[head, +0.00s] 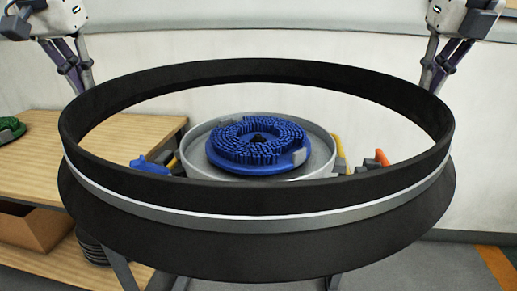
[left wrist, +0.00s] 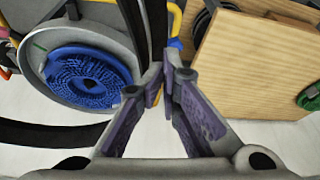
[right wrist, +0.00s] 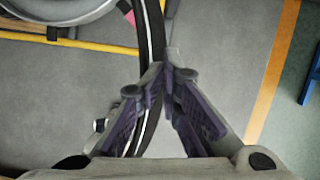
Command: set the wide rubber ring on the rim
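The wide rubber ring (head: 260,250) is black with a grey band around it, and fills much of the head view, roughly level. My left gripper (head: 80,88) is shut on its left side; the ring wall (left wrist: 147,25) passes between the fingertips in the left wrist view. My right gripper (head: 433,88) is shut on its right side, with the ring wall (right wrist: 152,35) between its fingertips. Through the ring's opening I see a round grey tub with a rim (head: 326,150). The near part of the tub is hidden by the ring.
A blue round brush (head: 258,148) lies inside the tub. Blue (head: 153,164) and orange (head: 380,158) handles stick out beside it. A wooden bench (head: 140,135) with a green brush (head: 10,130) and a cardboard box (head: 40,215) stands at left. Open floor lies at right.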

